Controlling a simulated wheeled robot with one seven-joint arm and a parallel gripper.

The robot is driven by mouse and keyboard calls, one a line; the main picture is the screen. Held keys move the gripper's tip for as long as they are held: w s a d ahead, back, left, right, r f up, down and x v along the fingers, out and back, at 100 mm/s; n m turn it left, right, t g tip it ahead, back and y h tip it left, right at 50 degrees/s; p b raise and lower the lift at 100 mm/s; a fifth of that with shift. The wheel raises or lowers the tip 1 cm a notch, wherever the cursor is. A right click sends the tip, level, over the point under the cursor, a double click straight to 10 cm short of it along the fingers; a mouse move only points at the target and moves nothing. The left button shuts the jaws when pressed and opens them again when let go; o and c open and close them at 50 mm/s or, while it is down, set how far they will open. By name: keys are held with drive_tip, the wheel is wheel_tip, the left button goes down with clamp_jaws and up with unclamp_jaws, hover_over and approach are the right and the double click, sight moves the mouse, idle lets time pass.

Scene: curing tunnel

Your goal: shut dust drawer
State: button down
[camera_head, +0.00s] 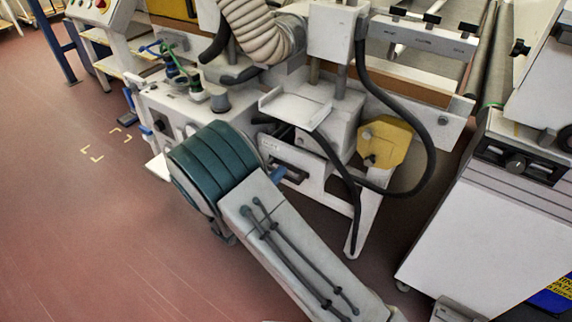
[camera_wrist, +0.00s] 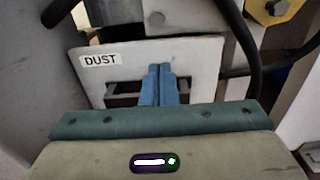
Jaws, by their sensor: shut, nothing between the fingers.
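The dust drawer (camera_wrist: 205,62) has a pale front panel with a "DUST" label at its upper left and a dark slot or handle across its lower part. My gripper (camera_wrist: 159,72) has blue fingers, shut together with nothing between them, in front of the middle of that panel. I cannot tell whether the fingertips touch it. In the head view the drawer front (camera_head: 283,153) shows under the machine, partly hidden by my arm, and a blue finger of my gripper (camera_head: 279,174) shows beside it. How far the drawer stands out is unclear.
A yellow block (camera_head: 385,142) and a hanging black cable (camera_head: 425,165) are right of the drawer. A white machine leg (camera_head: 366,215) stands nearby. A white cabinet (camera_head: 480,215) is at right. The red floor (camera_head: 90,215) at left is clear.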

drive_tip(key=v, duration=0.7)
drive_tip(key=p, duration=0.5)
approach(311, 162)
drive_tip(key=x, duration=0.6)
drive_tip(key=shift+w+d, duration=0.25)
drive_tip(key=shift+w, duration=0.05)
